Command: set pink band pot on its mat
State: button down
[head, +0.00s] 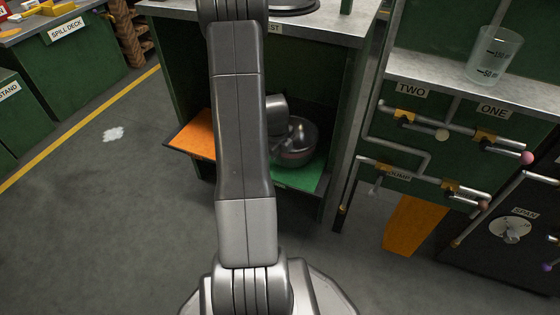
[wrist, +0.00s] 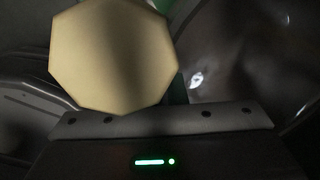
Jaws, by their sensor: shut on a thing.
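A dark metal pot (head: 303,150) is inside the open green cabinet, over the green mat (head: 296,178). A faint reddish band shows low on its side; I cannot tell whether its base touches the mat. My gripper (head: 291,131) reaches in at the pot's top left and is shut on it, partly hidden by my arm. In the wrist view, a pale eight-sided piece (wrist: 115,55) fills the space in front of the gripper, with the pot's dark shiny surface (wrist: 240,60) to its right. The fingertips are not clear there.
An orange mat (head: 195,135) lies at the cabinet's left, its edge sticking out. The cabinet's right side wall (head: 345,120) stands close to the pot. Pipes and valves (head: 420,140) are on the panel at right. The floor (head: 100,200) at left is open.

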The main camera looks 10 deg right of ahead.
jog(key=shift+f, duration=0.65)
jog(key=shift+f+b, duration=0.25)
jog(key=shift+b, duration=0.1)
jog(key=c, duration=1.5)
grip_release()
jog(key=shift+o, duration=0.2)
jog(key=shift+r, duration=0.1)
notch_tip(320, 180, up, 12)
jog(key=s+a+p, duration=0.1)
jog(key=p, duration=0.3)
jog(key=shift+s+p, duration=0.15)
jog(key=shift+p, duration=0.2)
